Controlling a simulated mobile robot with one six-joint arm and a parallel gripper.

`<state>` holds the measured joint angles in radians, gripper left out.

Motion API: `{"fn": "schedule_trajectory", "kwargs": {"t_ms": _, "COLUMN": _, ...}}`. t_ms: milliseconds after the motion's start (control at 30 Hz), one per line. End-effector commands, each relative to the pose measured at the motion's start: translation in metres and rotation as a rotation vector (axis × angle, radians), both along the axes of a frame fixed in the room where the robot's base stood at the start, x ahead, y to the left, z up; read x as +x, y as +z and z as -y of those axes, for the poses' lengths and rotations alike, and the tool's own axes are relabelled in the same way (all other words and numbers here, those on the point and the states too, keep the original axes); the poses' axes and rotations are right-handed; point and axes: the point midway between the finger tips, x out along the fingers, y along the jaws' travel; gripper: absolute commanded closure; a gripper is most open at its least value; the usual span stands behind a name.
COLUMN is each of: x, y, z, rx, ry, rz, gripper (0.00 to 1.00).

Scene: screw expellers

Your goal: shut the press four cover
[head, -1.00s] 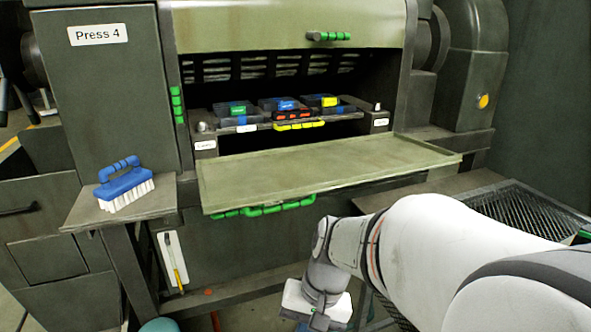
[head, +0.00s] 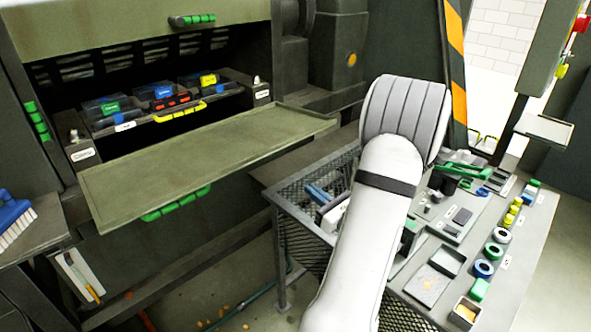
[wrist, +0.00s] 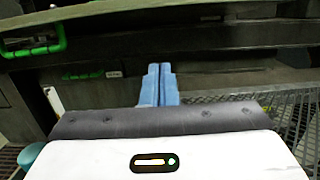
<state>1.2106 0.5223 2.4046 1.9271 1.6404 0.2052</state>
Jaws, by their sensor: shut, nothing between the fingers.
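The press cover (head: 200,165) hangs folded down as a flat, tray-like green-grey panel in front of the press opening. A green handle (head: 177,203) is under its front edge. In the wrist view, the cover's edge (wrist: 150,14) runs across the top, with a green handle (wrist: 36,46) at upper left. My gripper (wrist: 158,84) has its blue fingers shut together, empty, apart from the cover and below it. In the head view, blue fingers (head: 318,194) and part of the white gripper body show beside my arm, right of the cover; the arm hides the rest.
Inside the opening, several dark boxes stand on a shelf with a yellow handle (head: 181,112). An upper panel (head: 120,22) has its own green handle. A mesh-sided cart (head: 300,240) and a workbench with small parts (head: 470,235) stand at right. A blue brush (head: 14,218) lies at left.

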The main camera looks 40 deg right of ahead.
Motion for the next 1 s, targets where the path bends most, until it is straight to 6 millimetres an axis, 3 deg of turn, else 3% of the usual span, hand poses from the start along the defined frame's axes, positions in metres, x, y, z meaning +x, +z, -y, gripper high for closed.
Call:
{"fn": "schedule_trajectory", "kwargs": {"t_ms": 500, "x": 0.099, "y": 0.015, "z": -0.006, "rx": -0.002, "ry": 0.009, "rz": -0.001, "gripper": 1.00}}
{"fn": "schedule_trajectory", "kwargs": {"t_ms": 700, "x": 0.098, "y": 0.046, "z": -0.005, "rx": -0.004, "ry": 0.006, "rz": -0.001, "gripper": 1.00}}
{"fn": "schedule_trajectory", "kwargs": {"t_ms": 1000, "x": 0.099, "y": 0.053, "z": -0.005, "rx": -0.002, "ry": 0.007, "rz": -0.002, "gripper": 1.00}}
